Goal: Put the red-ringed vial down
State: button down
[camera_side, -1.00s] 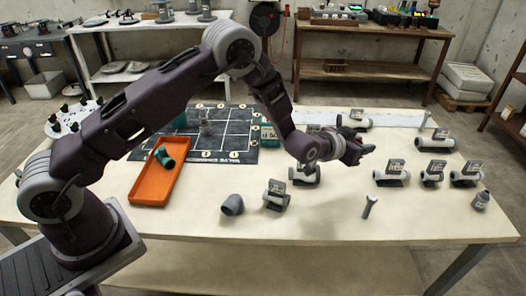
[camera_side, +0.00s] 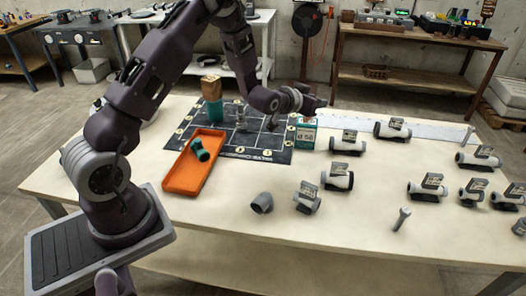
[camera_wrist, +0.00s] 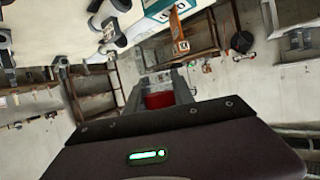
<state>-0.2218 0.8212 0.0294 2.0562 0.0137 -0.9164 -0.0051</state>
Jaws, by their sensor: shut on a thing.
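My gripper (camera_side: 316,103) is raised over the table, near the right edge of the dark grid mat, behind and above a teal box with a white label. In the wrist view my gripper (camera_wrist: 158,92) has its two grey fingers closed around a red piece (camera_wrist: 158,100), which fits the red-ringed vial. Only this red part shows; the rest of the vial is hidden by the fingers and the gripper body. In the side view the held vial is too small and covered to make out.
The teal box (camera_side: 306,135) stands by the grid mat (camera_side: 258,150). An orange tray (camera_side: 180,183) holds a teal pipe fitting (camera_side: 200,150). A grey elbow (camera_side: 262,203), a bolt (camera_side: 402,217) and several labelled pipe pieces stand to the right.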

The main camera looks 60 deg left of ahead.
jog(key=s+a+n+y, duration=0.3)
jog(key=s+a, duration=0.5)
jog(key=a, duration=0.3)
jog(key=shift+g, duration=0.5)
jog(key=f, duration=1.4)
jog(key=shift+s+a+f, duration=0.3)
jog(key=shift+s+a, duration=0.05)
jog(key=shift+a, duration=0.05)
jog(key=shift+f, duration=0.1)
jog(key=c, duration=1.1)
grip_release()
